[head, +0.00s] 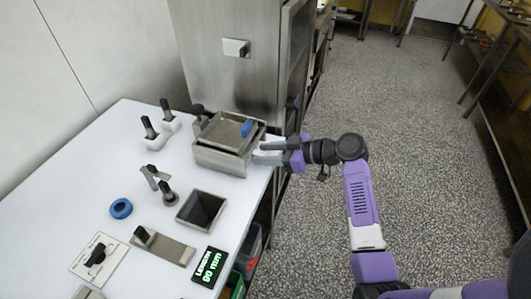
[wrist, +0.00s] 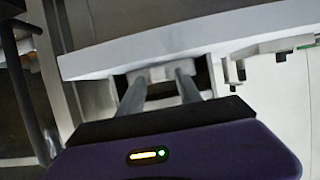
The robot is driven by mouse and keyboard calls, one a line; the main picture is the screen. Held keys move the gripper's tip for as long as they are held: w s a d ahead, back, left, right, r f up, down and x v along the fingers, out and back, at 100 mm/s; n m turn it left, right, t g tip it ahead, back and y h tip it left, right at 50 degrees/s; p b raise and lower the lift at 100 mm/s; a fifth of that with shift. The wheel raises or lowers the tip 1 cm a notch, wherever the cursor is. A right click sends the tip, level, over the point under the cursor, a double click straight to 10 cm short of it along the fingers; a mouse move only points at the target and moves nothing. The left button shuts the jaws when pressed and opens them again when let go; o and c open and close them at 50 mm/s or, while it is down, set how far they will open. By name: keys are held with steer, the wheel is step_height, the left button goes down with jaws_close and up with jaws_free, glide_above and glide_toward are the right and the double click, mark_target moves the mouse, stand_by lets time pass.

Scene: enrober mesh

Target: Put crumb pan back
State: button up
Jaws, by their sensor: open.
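A grey metal box-shaped unit (head: 219,160) stands near the right edge of the white table. A shallow metal pan (head: 222,131) with a blue block (head: 247,128) at its right side sits on top, slightly askew. I cannot tell for sure which part is the crumb pan. My gripper (head: 262,151) is open at the right side of this unit, fingers pointing left toward it. In the wrist view, the two fingers (wrist: 158,88) reach to either side of a small grey block (wrist: 155,74) under a pale edge. Contact is unclear.
An open dark-bottomed square tray (head: 202,210) stands in front of the unit. A blue ring (head: 121,208), a LENGTH display (head: 208,267) and a knob plate (head: 97,256) lie on the table (head: 80,203). A steel cabinet (head: 224,75) stands behind. Floor at right is clear.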

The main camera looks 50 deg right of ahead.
steer(key=shift+r, duration=0.1)
steer(key=b+v, duration=0.1)
steer(key=v, duration=1.1)
steer(key=a+f+m+g+h, duration=0.15)
steer(key=a+f+m, duration=0.25)
steer(key=a+f, duration=0.45)
steer(key=s+a+f+m+h, duration=0.3)
steer(key=s+a+f+h, duration=0.1)
steer(key=s+a+f, duration=0.25)
steer(key=s+a+r+n+t, duration=0.3)
steer(key=s+a+r, duration=0.8)
steer(key=s+r, duration=0.3)
steer(key=shift+s+r+t+y, duration=0.25)
steer(key=shift+r+t+y, duration=0.1)
steer(key=shift+r+y, duration=0.1)
steer(key=shift+a, duration=0.15)
